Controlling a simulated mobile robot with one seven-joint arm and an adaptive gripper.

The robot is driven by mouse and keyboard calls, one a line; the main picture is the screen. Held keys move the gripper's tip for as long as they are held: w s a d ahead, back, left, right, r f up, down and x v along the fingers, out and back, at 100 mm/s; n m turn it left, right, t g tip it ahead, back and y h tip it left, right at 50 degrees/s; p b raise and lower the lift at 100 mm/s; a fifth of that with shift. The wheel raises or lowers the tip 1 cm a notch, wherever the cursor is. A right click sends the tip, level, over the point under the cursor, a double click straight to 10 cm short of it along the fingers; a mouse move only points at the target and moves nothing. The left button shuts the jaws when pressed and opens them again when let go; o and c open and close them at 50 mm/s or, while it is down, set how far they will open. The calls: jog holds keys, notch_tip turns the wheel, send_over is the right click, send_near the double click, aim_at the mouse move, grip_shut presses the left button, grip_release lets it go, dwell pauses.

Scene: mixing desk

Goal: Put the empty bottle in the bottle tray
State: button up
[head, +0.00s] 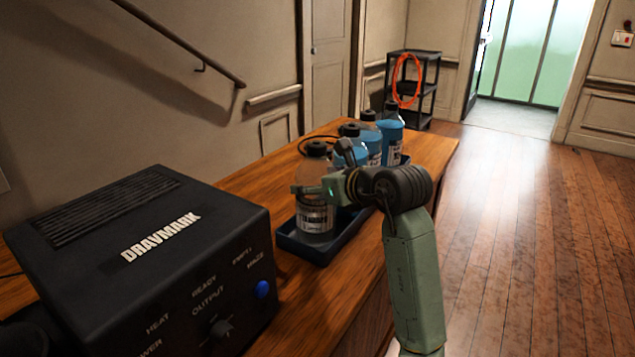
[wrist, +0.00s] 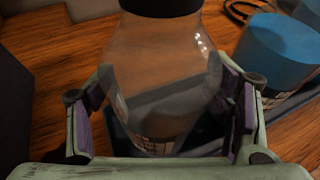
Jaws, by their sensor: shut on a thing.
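The empty bottle (head: 315,216) is clear with a dark cap and a printed label. It stands upright at the near end of the dark blue bottle tray (head: 322,259), its base within the rim. I cannot tell whether it touches the tray floor. My gripper (head: 320,183) is shut on the bottle's body. In the wrist view my gripper (wrist: 165,115) has one purple-padded finger on each side of the clear bottle (wrist: 160,60). My gripper hides part of the tray and its far end.
Several bottles with blue liquid (head: 391,143) stand in a row behind the held bottle, close to my gripper. A black DRAVMARK machine (head: 150,260) sits at the left on the wooden desk (head: 435,150). A black shelf (head: 428,72) stands beyond; the floor at right is clear.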

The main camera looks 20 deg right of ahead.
jog(key=shift+f, duration=0.2)
jog(key=o, duration=1.2)
jog(key=shift+r, duration=0.2)
jog(key=shift+s+d+r, duration=0.1)
jog(key=shift+s, duration=0.05)
jog(key=b+v, duration=0.2)
jog(key=v, duration=0.9)
jog(key=shift+s+r+b, duration=0.25)
jog(key=shift+b, duration=0.1)
